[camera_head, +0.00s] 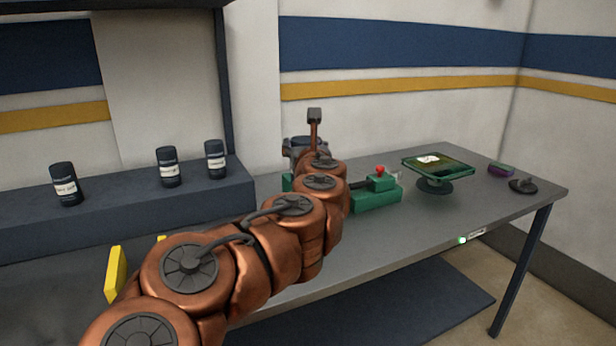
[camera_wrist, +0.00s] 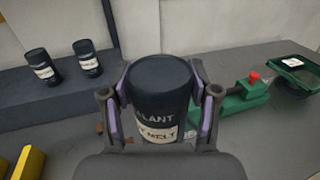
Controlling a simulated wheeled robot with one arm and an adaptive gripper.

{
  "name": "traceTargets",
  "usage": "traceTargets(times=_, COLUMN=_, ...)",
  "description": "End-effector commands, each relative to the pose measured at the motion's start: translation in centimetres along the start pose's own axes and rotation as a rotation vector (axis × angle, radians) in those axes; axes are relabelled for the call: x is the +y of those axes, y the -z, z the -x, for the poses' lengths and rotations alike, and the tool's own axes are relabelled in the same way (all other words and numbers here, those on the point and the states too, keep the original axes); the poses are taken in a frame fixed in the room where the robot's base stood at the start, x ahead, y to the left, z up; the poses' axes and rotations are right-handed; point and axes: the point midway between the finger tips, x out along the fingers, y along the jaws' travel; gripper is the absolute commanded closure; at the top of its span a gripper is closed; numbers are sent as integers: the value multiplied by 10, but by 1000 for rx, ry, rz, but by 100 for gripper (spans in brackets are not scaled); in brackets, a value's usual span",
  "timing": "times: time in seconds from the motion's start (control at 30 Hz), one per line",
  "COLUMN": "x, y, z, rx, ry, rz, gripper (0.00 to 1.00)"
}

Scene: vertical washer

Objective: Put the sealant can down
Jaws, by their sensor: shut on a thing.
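The sealant can (camera_wrist: 160,88) is dark with a white label; the letters "LANT" and "MELT" show on it. My gripper (camera_wrist: 161,98) is shut on the can, with a purple-lined finger on each side of it. The can's lower part is hidden by my wrist. I cannot tell whether its base touches the grey table (camera_wrist: 250,135) beneath. In the head view my arm reaches over the table (camera_head: 405,225), and my gripper (camera_head: 303,148) is mostly hidden behind the arm. The can cannot be made out there.
Three similar dark cans (camera_head: 65,184) (camera_head: 167,167) (camera_head: 215,159) stand on a raised dark ledge (camera_head: 120,205). A green fixture with a red knob (camera_head: 380,186) is right of my gripper. A green tray on a stand (camera_head: 438,168) is farther right. Yellow blocks (camera_head: 115,274) are at left.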

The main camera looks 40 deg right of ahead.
Motion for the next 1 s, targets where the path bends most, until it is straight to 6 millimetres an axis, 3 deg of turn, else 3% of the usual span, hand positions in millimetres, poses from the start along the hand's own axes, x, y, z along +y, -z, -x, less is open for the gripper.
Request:
traceTargets(times=0.1, x=0, y=-11, z=-2, rx=-6, ry=26, rz=1, gripper=95)
traceTargets(times=0.27, x=-5, y=-10, z=-19, rx=-3, ry=35, rz=0, gripper=95)
traceTargets(times=1.0, x=-33, y=1, z=-136, rx=-5, ry=27, rz=-2, gripper=95)
